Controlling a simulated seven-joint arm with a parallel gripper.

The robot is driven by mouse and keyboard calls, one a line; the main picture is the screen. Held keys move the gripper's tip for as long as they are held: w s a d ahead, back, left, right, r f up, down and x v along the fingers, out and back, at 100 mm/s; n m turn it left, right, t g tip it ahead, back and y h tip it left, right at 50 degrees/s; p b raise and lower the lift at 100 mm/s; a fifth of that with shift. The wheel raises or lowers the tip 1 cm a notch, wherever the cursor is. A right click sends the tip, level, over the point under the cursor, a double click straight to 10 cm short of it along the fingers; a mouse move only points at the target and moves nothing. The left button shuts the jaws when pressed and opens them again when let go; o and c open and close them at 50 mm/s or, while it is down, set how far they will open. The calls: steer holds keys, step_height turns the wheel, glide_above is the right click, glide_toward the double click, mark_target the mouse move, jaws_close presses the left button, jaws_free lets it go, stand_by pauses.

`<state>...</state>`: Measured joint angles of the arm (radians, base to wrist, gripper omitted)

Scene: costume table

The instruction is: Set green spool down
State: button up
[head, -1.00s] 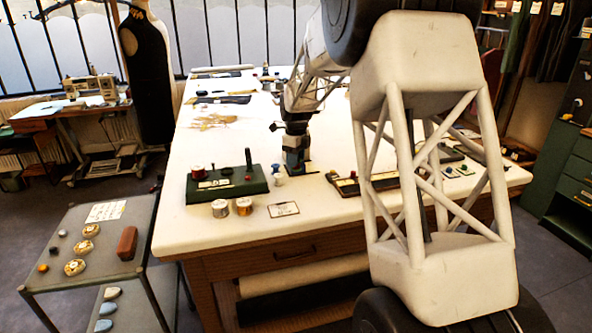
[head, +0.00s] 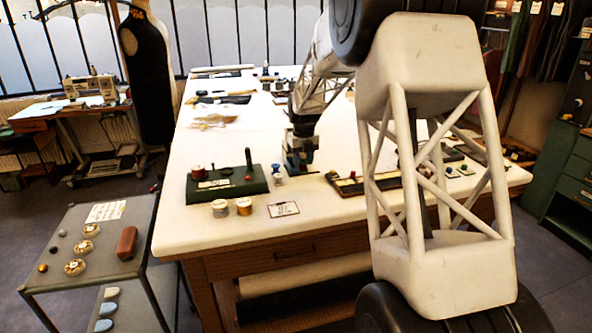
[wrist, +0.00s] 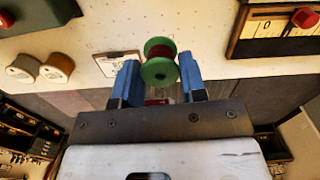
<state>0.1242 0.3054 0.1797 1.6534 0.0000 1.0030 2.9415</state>
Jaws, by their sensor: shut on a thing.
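The green spool (wrist: 160,72) shows in the wrist view between the two blue fingers of my gripper (wrist: 159,66). It has green flanges and a dark red middle. My gripper is shut on it. In the head view my gripper (head: 299,168) points down over the front middle of the white table, between the green stand and the dark tray. The spool cannot be made out there. I cannot tell whether the spool touches the table.
On the white table (head: 235,235), a green stand (head: 228,190) with a red spool is left of my gripper. Two pale-topped spools (head: 220,209) (head: 244,206) and a card (head: 284,209) lie in front. A dark tray (head: 372,187) is to the right, a small blue-and-clear item (head: 278,174) just left.

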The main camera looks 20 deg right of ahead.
steer(key=shift+w, duration=0.15)
steer(key=w+d+f, duration=0.1)
steer(key=w+d, duration=0.1)
steer(key=w, duration=1.3)
steer(key=shift+w+f, duration=0.25)
steer(key=shift+w, duration=0.1)
stand_by(0.3)
steer(key=shift+f, duration=1.75)
steer(key=shift+f, duration=0.65)
steer(key=o, duration=1)
steer(key=shift+c, duration=0.2)
step_height(320, 180, up, 13)
steer(key=shift+r, duration=0.15)
